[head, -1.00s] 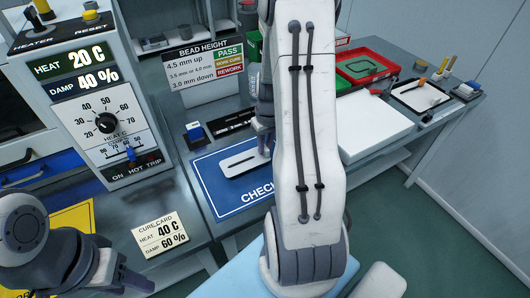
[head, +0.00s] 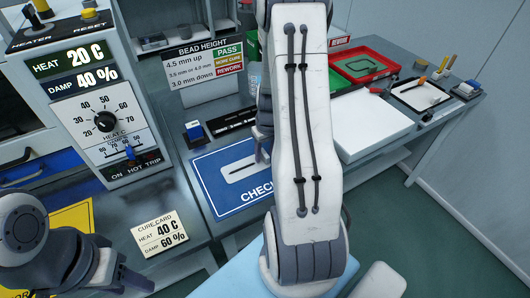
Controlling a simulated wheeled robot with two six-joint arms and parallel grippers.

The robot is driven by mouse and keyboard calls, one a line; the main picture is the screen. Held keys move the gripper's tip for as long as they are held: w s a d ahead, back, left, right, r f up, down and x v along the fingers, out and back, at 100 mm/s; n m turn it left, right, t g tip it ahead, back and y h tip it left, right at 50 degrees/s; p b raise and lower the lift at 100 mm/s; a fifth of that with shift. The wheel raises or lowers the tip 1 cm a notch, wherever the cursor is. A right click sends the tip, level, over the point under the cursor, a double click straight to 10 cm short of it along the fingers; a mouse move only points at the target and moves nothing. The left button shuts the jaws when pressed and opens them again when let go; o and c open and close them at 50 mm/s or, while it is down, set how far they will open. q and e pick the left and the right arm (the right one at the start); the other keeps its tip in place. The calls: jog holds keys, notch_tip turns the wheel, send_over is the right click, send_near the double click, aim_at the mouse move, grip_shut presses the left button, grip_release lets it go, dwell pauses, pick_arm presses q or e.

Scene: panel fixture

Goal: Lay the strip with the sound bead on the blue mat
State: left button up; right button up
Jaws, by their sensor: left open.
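A pale strip (head: 232,177) with a dark bead line along it is over the blue mat (head: 225,208), which is lettered CHECK and partly hidden by my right arm. I cannot tell whether the strip touches the mat. My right gripper (head: 262,156) is at the strip's right end and appears shut on it; its fingers are partly hidden behind my arm. My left gripper (head: 132,282) is open and empty at the lower left, above the grey bench, well clear of the mat.
A control box (head: 103,110) reads HEAT 20 C and DAMP 40 %. A cure card (head: 160,234) reads 40 C and 60 %. A bead height sign (head: 205,68) stands behind the mat. A white slab (head: 372,125), red tray (head: 362,66) and white board (head: 420,95) stand at right.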

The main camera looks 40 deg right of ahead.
notch_tip(320, 180, up, 12)
jog(key=s+p, duration=0.1)
jog(key=a+r+n+y, duration=0.1)
jog(key=a+r+n, duration=0.1)
jog(key=a, duration=0.8)
jog(key=a+r+n, duration=0.2)
jog(key=a, duration=0.8)
jog(key=s+a+r+n+g, duration=0.1)
jog(key=s+a+n, duration=0.5)
jog(key=s+a, duration=0.8)
jog(key=shift+s+a+r, duration=0.15)
jog(key=shift+s+r, duration=0.05)
jog(key=shift+s, duration=0.6)
